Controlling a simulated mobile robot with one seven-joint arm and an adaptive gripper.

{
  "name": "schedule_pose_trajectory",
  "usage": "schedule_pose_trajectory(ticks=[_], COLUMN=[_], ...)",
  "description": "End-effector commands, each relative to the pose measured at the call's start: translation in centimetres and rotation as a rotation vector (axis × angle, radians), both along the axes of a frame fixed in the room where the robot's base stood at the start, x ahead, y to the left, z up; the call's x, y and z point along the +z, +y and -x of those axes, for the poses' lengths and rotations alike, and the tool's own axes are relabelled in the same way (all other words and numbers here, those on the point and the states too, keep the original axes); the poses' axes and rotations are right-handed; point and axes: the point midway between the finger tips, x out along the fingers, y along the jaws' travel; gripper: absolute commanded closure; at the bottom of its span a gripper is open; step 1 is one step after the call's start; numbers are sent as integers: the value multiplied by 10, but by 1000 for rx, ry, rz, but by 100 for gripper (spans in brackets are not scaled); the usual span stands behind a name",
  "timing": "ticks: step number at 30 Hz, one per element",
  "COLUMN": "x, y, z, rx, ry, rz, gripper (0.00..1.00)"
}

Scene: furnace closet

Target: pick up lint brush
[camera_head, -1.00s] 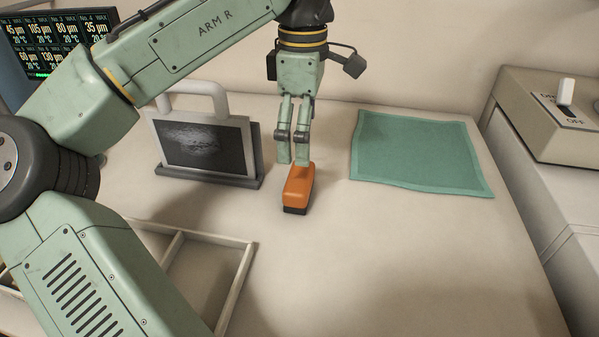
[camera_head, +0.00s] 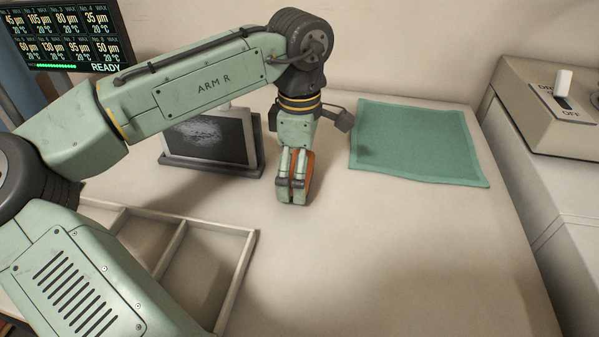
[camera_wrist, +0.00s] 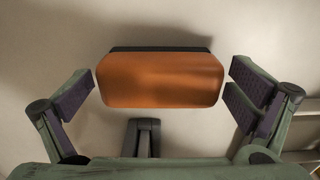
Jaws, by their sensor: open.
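The lint brush (camera_head: 310,171) has an orange body and a dark base and stands on the pale table top. In the head view my gripper (camera_head: 292,196) is low over the table in front of it and hides most of it. In the wrist view the brush (camera_wrist: 160,79) lies crosswise between my two open, dark-padded fingers (camera_wrist: 166,92), with a gap on each side. The dark strip of its base shows along its upper edge. Neither finger visibly touches it.
A dark panel in a stand (camera_head: 212,165) is close behind on the left. A green cloth (camera_head: 418,145) lies to the right. A divided tray (camera_head: 240,262) is at the front left, and a switch box (camera_head: 553,110) is at the right. The front middle of the table is clear.

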Motion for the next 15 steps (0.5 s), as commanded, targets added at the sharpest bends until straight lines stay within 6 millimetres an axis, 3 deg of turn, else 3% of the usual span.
schedule_pose_trajectory(ticks=[15], x=[0], y=[0], z=[0], rx=[0], ry=[0], rz=[0], gripper=[33])
